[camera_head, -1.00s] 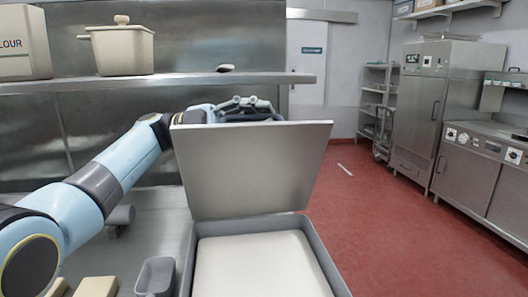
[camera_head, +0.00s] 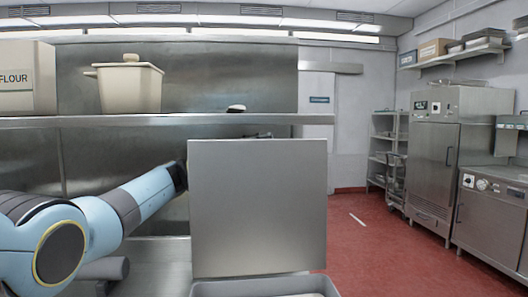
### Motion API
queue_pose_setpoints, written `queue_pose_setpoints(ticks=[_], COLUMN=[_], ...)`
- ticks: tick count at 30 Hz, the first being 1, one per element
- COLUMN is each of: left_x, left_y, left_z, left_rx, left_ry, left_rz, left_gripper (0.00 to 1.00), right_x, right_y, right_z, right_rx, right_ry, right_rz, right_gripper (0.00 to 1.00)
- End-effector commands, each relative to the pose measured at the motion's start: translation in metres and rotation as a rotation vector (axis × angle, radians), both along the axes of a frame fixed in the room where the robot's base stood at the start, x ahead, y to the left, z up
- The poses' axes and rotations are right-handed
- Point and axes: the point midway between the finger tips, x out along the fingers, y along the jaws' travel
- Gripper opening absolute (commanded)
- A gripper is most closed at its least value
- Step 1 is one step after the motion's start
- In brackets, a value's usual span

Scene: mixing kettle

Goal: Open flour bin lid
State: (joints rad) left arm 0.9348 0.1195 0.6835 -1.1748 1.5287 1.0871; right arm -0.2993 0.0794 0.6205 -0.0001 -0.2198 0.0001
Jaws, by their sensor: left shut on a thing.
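The flour bin lid (camera_head: 258,208) is a flat grey metal panel. It stands raised, close to upright, at the back of the flour bin (camera_head: 262,287). Only the bin's grey back rim and a sliver of pale contents show at the bottom edge. My left arm comes in from the left and passes behind the lid. My left gripper (camera_head: 257,135) is mostly hidden by the lid, with a small dark part showing just above its top edge. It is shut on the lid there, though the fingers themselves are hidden. My right gripper is out of view.
A steel shelf (camera_head: 80,122) runs behind the lid, holding a cream pot (camera_head: 130,88) and a flour box (camera_head: 27,80). A small dark item (camera_head: 236,108) lies on it. Red floor is free at right, before the steel cabinets (camera_head: 435,155).

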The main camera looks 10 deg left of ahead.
Motion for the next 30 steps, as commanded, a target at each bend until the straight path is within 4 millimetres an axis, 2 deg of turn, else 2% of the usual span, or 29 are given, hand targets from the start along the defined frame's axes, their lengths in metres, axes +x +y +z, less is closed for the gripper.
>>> queue_pose_setpoints(ticks=[10,11,15,24,30], left_x=[0.0,0.0,0.0,0.0,-0.003], left_y=[0.0,0.0,0.0,0.003,0.03], left_z=[-0.003,-0.003,-0.003,-0.003,-0.012], left_rx=[0.004,0.004,0.003,0.002,0.004], left_ry=[0.007,0.007,0.006,0.004,0.006], left_rz=[0.0,0.0,0.0,0.0,0.003], left_gripper=[0.0,0.16,0.35,0.35,0.35], right_x=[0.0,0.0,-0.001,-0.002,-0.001], right_y=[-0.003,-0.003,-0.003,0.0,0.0], right_z=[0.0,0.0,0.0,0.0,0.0], right_rx=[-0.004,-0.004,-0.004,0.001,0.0], right_ry=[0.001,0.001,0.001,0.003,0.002], right_rz=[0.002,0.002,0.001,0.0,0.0], right_gripper=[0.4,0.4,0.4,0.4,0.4])
